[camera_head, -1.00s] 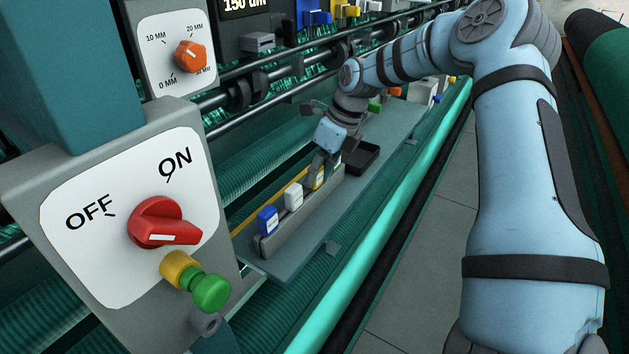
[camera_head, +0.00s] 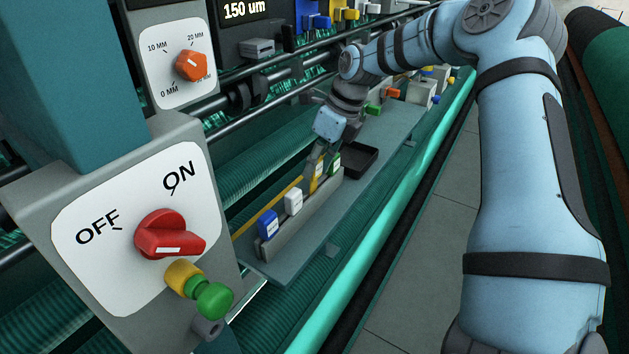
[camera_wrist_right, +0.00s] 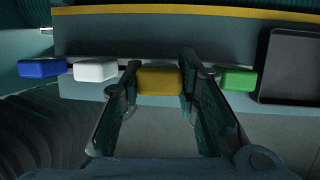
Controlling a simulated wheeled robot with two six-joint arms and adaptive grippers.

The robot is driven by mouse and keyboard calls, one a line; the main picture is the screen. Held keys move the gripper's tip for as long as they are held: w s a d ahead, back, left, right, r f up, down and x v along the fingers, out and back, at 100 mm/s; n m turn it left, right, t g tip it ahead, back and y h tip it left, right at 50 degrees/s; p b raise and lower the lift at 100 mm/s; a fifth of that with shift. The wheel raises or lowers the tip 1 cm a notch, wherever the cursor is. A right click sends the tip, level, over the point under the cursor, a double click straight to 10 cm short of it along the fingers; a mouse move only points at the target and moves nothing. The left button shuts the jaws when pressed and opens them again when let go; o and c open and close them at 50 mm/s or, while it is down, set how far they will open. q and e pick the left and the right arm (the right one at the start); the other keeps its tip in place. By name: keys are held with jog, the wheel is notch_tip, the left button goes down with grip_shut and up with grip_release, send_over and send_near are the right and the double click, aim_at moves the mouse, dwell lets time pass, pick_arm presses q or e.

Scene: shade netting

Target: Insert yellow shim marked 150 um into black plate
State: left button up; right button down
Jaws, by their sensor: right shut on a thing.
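The yellow shim (camera_head: 317,176) stands in a grey rack (camera_head: 300,222) on the shelf, between a white shim (camera_head: 293,201) and a green shim (camera_head: 335,163). My right gripper (camera_head: 318,160) reaches down to it, fingers on either side. In the right wrist view my gripper (camera_wrist_right: 158,95) has the yellow shim (camera_wrist_right: 159,80) between its fingers. It is shut on the shim, which still appears to be in the rack. Black plates with clips stand along the rail behind, one under a display reading 150 um (camera_head: 247,10). My left gripper is not in view.
A blue shim (camera_head: 268,224) stands at the rack's near end. A black tray (camera_head: 358,159) lies just beyond the rack. A control box with a red OFF/ON knob (camera_head: 168,234) and green button (camera_head: 213,300) fills the left foreground. Rails run above the shelf.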

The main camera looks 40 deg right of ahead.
jog(key=shift+r+p, duration=1.15)
jog(key=shift+r, duration=0.9)
jog(key=shift+r, duration=0.1)
